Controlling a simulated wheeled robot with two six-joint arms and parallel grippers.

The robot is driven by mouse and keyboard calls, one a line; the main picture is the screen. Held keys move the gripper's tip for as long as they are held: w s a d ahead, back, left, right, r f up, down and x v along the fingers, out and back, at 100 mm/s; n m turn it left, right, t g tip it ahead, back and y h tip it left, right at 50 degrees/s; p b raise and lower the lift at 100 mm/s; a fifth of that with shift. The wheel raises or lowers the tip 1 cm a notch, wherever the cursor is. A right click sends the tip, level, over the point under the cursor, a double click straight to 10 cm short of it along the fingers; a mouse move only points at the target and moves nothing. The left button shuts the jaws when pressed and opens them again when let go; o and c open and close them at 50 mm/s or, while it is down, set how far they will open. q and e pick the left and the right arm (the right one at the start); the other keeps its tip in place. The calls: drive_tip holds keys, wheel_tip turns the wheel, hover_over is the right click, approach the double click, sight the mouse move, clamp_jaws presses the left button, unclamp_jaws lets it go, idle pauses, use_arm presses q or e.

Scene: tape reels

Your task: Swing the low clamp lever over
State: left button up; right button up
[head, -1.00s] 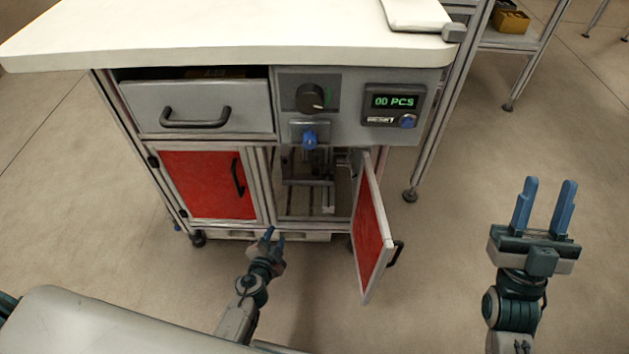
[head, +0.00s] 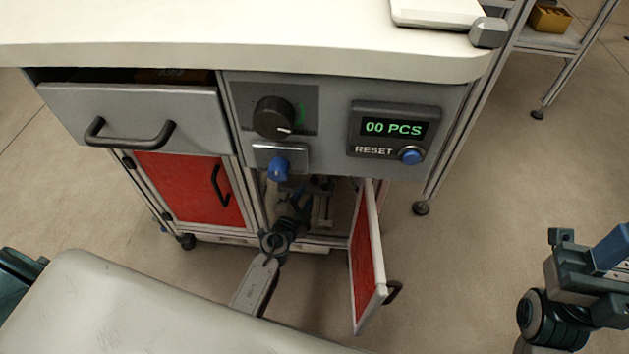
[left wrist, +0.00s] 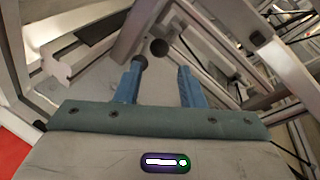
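The lower cabinet bay stands open, and my left gripper (head: 298,197) reaches into its opening. In the left wrist view its two blue fingers (left wrist: 163,88) are apart, with nothing gripped between them. A dark round knob (left wrist: 159,47) shows just beyond the fingers among grey metal bars, and another dark round end (left wrist: 140,62) is at the left fingertip; I cannot tell whether it touches. Which bar is the low clamp lever is unclear. My right gripper (head: 612,250) is at the right edge, partly cut off, away from the cabinet.
The red door (head: 367,255) hangs open to the right of the bay. The drawer (head: 140,118) is slightly open under the white worktop (head: 230,45).

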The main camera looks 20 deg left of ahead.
sight(313, 183)
use_arm(q)
drive_tip(key=b+x, duration=0.1)
drive_tip(key=x, duration=0.6)
drive_tip(key=shift+w+f+b, duration=0.2)
drive_tip(key=shift+w+b, duration=0.2)
drive_tip(key=shift+c, duration=0.5)
clamp_jaws()
